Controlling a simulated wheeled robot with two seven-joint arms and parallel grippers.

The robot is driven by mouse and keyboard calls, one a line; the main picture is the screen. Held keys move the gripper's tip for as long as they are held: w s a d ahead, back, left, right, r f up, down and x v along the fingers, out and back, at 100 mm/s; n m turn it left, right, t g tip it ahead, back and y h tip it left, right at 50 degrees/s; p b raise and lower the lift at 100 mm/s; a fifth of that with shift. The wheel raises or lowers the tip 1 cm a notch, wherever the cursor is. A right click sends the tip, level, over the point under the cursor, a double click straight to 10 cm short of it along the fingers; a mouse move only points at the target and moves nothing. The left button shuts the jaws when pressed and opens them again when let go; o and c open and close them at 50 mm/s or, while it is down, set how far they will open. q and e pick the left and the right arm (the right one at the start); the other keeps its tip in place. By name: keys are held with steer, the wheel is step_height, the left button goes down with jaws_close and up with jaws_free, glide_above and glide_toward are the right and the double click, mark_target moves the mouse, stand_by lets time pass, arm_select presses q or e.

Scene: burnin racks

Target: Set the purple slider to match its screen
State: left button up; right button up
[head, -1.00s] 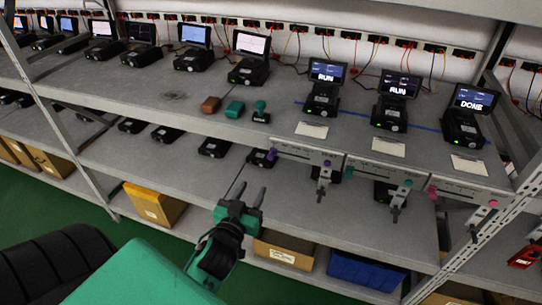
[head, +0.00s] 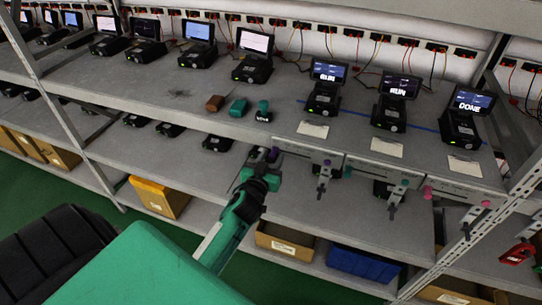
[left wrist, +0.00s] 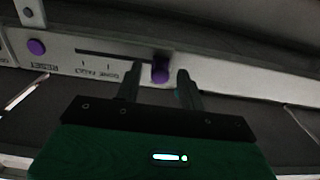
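The purple slider knob (left wrist: 160,68) sits at the right end of its slot in the left wrist view, on a pale panel whose labels appear upside down. In the head view the purple panel (head: 302,152) is the leftmost on the shelf edge, and its knob (head: 275,153) is at the left end. My left gripper (left wrist: 158,82) is open, with one finger on each side of the knob; contact cannot be told. It also shows in the head view (head: 264,155). The screen (head: 329,71) above this panel reads RUN. My right gripper is not in view.
A purple round button (left wrist: 36,47) is on the same panel. A teal panel (head: 384,173) and a pink panel (head: 462,190) follow to the right, under screens reading RUN and DONE. Cardboard boxes (head: 284,242) and a blue bin (head: 362,264) stand on the lower shelf.

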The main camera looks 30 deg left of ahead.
mark_target(286, 151)
arm_select(q)
jaws_close()
steer(key=shift+w+d+b, duration=0.25)
steer(key=shift+d, duration=0.65)
steer(key=shift+w+d+b, duration=0.2)
steer(key=shift+w+d, duration=0.05)
steer(key=shift+d, duration=0.6)
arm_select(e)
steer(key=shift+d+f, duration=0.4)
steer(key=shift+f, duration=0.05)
arm_select(q)
jaws_free()
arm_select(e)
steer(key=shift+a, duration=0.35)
arm_select(q)
steer(key=shift+s, duration=0.15)
